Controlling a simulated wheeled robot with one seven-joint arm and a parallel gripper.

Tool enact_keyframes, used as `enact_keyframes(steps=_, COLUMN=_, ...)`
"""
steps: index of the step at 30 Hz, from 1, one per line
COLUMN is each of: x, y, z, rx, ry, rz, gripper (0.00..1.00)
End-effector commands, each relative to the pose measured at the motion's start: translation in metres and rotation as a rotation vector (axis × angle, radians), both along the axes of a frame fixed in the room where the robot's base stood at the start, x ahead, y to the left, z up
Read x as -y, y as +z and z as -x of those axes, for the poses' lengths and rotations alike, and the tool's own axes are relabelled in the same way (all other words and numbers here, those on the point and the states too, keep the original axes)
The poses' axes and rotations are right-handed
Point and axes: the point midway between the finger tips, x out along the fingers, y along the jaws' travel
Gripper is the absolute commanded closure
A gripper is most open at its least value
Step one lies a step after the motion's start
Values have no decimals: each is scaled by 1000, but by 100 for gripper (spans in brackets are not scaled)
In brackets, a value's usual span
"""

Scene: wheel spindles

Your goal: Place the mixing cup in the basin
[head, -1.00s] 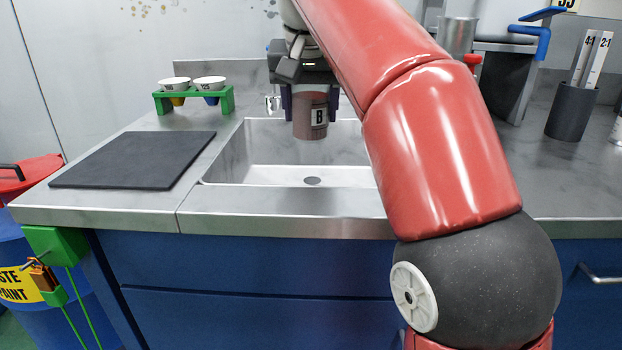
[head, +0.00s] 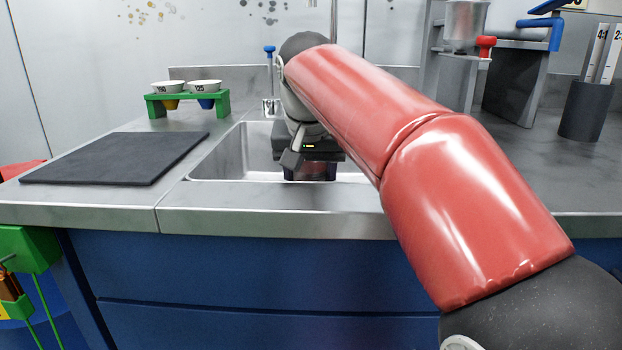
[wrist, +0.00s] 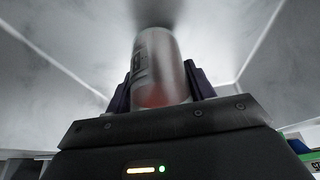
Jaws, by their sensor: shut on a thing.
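The mixing cup (wrist: 158,65) is a grey cylinder with a dark label and a reddish tint near its lower end in the wrist view. My gripper (wrist: 160,88) is shut on it, with a dark finger on each side. In the head view my gripper (head: 310,172) is down inside the steel basin (head: 228,155), and only a small reddish part of the cup shows between the fingers. In the wrist view the basin's walls and floor surround the cup, and a dark shadow lies at its far end. I cannot tell whether the cup touches the basin floor.
A dark mat (head: 115,157) lies on the counter left of the basin. A green rack (head: 188,104) with two white cups stands behind it. A faucet (head: 270,100) rises behind the basin. A dark holder (head: 585,112) stands at the right. My red arm crosses the basin's right side.

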Motion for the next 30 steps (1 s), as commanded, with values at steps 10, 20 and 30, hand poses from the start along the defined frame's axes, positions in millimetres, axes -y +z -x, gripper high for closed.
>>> enact_keyframes(steps=10, x=2, y=-13, z=-35, rx=0, ry=0, rz=1, gripper=68)
enact_keyframes(steps=20, x=2, y=-15, z=-35, rx=0, ry=0, rz=1, gripper=68)
enact_keyframes(steps=30, x=1, y=-15, z=-35, rx=0, ry=0, rz=1, gripper=25)
